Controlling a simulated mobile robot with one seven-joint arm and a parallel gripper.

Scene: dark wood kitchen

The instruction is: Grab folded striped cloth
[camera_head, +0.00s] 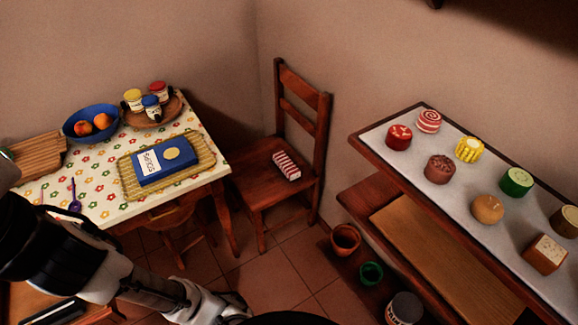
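The folded striped cloth (286,165), red and white, lies on the seat of the wooden chair (258,182) in the corner of the room. Nothing covers it in this view. My arm reaches in from the left edge along the bottom of the picture. My gripper (232,302) seems to be at its end, low in the middle, well apart from the cloth and nearer to me. Its fingers are not clearly visible, so I cannot tell whether it is open or shut.
Left of the chair, a table (100,208) with a flowered cloth bears a blue book (160,163), a blue fruit bowl (78,118) and jars. At right, a shelf unit (450,195) holds several food-like pieces, with pots below. Tiled floor shows between.

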